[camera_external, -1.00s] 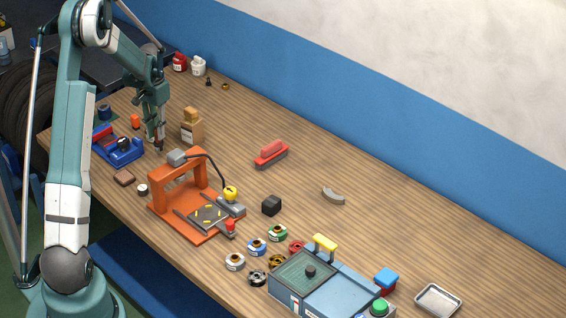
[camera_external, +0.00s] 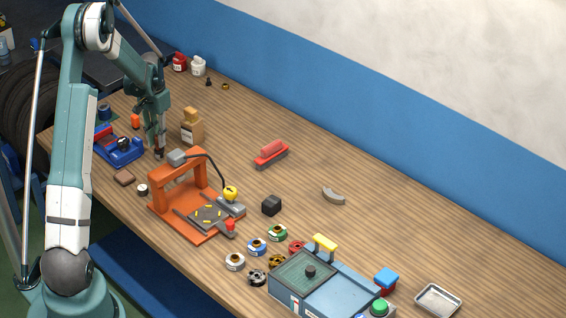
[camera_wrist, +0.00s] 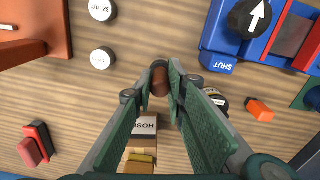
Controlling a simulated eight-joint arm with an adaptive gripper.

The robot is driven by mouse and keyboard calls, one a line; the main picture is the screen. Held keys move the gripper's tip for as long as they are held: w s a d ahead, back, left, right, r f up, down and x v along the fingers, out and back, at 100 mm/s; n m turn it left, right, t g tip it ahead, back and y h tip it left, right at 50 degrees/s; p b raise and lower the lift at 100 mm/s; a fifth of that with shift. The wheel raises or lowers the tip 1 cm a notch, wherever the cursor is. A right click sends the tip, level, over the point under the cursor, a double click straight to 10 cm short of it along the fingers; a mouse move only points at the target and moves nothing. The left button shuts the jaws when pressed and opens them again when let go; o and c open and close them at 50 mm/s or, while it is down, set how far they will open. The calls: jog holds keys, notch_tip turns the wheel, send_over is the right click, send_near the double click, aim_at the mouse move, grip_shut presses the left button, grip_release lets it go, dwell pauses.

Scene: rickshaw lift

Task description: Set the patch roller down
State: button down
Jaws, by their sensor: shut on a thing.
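My gripper (camera_wrist: 160,82) is shut on a small brown and dark thing (camera_wrist: 160,80), which I take to be the patch roller, between its fingertips. In the wrist view the roller is seen end-on over bare wood, and the fingers hide part of it. In the outside view my gripper (camera_external: 158,155) points down just behind the orange press and right of the blue device; the roller is too small to make out there. I cannot tell whether the roller touches the table.
The blue device (camera_external: 122,150) is left of my gripper, and the orange press (camera_external: 155,188) is in front. Two white discs (camera_wrist: 102,58) lie nearby. A red brush (camera_external: 271,153) is farther right, with clear wood around it.

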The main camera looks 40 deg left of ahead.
jog(key=shift+f, duration=0.35)
jog(key=c, duration=2.7)
grip_release()
jog(key=o, duration=0.4)
jog(key=shift+w+f, duration=0.1)
jog(key=shift+f, duration=0.05)
jog(key=shift+r, duration=0.3)
jog(key=shift+r+p, duration=0.65)
notch_tip(320, 180, up, 12)
jog(key=shift+f+b, duration=0.15)
jog(key=shift+b, duration=0.15)
